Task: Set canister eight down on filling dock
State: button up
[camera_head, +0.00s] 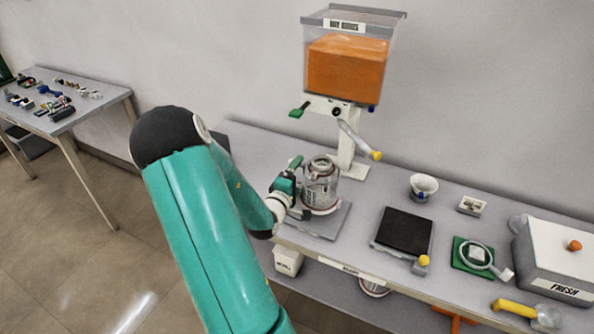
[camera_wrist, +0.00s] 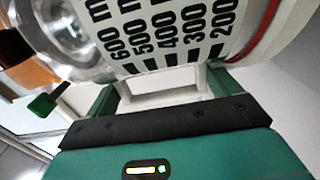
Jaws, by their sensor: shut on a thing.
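A clear canister (camera_head: 320,190) with a white label and a red band near its base stands upright in my gripper (camera_head: 294,197). In the wrist view the canister (camera_wrist: 165,35) fills the top, with black scale marks from 200 to 600; no number eight is readable. My gripper's green fingers (camera_wrist: 163,88) are shut on the canister. The canister is over a flat grey plate (camera_head: 325,224), apparently the filling dock, in front of the dispenser stand. I cannot tell whether its base touches the plate.
The dispenser hopper (camera_head: 347,68) with orange contents hangs above and behind, its yellow-tipped spout (camera_head: 373,154) right of the canister. A black-topped scale (camera_head: 404,231), a white cup (camera_head: 423,187), a green mat (camera_head: 460,258) and a FRESH box (camera_head: 560,260) stand to the right.

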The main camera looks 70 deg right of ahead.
jog(key=shift+f, duration=0.3)
jog(key=shift+f, duration=1.5)
dwell(1.0)
jog(key=o, duration=0.9)
jog(key=shift+o, duration=0.2)
jog(key=w+a, duration=0.1)
jog(key=a, duration=1.2)
jog(key=shift+a, duration=0.4)
jog(key=shift+w, duration=0.1)
